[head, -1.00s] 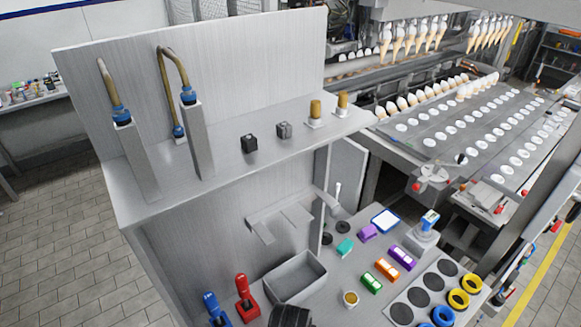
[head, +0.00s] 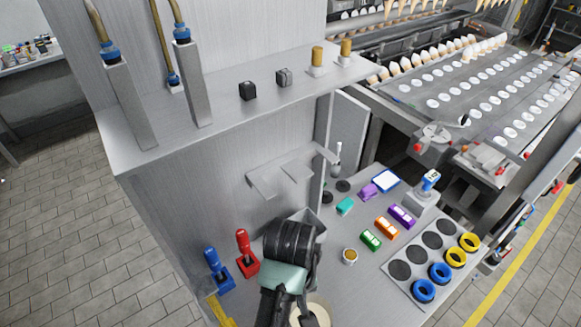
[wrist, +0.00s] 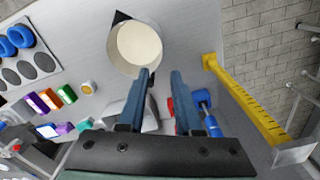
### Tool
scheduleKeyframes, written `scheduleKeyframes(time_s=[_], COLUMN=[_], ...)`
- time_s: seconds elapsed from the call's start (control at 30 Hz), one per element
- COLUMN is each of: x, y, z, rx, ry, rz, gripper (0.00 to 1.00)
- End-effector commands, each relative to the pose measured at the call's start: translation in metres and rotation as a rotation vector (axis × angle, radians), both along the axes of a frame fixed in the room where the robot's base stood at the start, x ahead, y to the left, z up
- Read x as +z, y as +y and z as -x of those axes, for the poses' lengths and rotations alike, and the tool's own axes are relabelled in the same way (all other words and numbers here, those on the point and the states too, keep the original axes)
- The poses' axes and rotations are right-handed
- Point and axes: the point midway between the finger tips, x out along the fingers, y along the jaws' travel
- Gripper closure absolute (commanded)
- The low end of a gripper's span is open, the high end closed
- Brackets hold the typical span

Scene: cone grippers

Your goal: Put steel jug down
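A round vessel (wrist: 136,46) with a pale rim and cream-coloured inside stands on the grey worktop in the wrist view, and is probably the steel jug. Its side is mostly hidden, so I cannot confirm the steel. It shows partly at the bottom edge of the head view (head: 318,313), behind my arm. My gripper (wrist: 162,75) has its two blue fingers apart, with a clear gap and nothing visibly held between them. The left fingertip is close to the vessel's lower right rim; I cannot tell whether it touches.
Red (head: 245,255) and blue (head: 217,270) joysticks stand left of my arm. A grey bin (head: 309,222) is mostly hidden behind it. A small cup (head: 350,256), coloured blocks (head: 386,228) and a ring board (head: 410,288) lie right.

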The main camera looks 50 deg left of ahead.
Motion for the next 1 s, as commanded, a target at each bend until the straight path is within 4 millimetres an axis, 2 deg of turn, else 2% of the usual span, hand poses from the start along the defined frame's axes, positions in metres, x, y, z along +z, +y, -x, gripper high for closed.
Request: scheduleKeyframes(time_s=[0.03, 0.13, 0.53, 0.6, 0.67, 0.77, 0.83, 0.87, 0.9, 0.97, 1.0], x=[0.012, 0.019, 0.023, 0.027, 0.037, 0.074, 0.117, 0.138, 0.170, 0.219, 0.253], y=[0.000, 0.000, 0.000, 0.001, 0.003, 0.007, 0.005, 0.001, -0.005, -0.018, -0.029], z=[0.000, 0.000, 0.000, -0.007, -0.022, -0.069, -0.111, -0.128, -0.151, -0.178, -0.192], rx=[-0.001, -0.001, 0.000, -0.012, -0.042, -0.133, -0.218, -0.256, -0.306, -0.372, -0.413], ry=[0.000, 0.002, -0.001, -0.023, -0.076, -0.245, -0.414, -0.491, -0.597, -0.752, -0.853], rz=[0.000, 0.001, 0.001, -0.015, -0.050, -0.159, -0.263, -0.310, -0.373, -0.465, -0.524], gripper=[0.67, 0.67, 0.67, 0.67, 0.67, 0.67, 0.67, 0.67, 0.67, 0.67, 0.67])
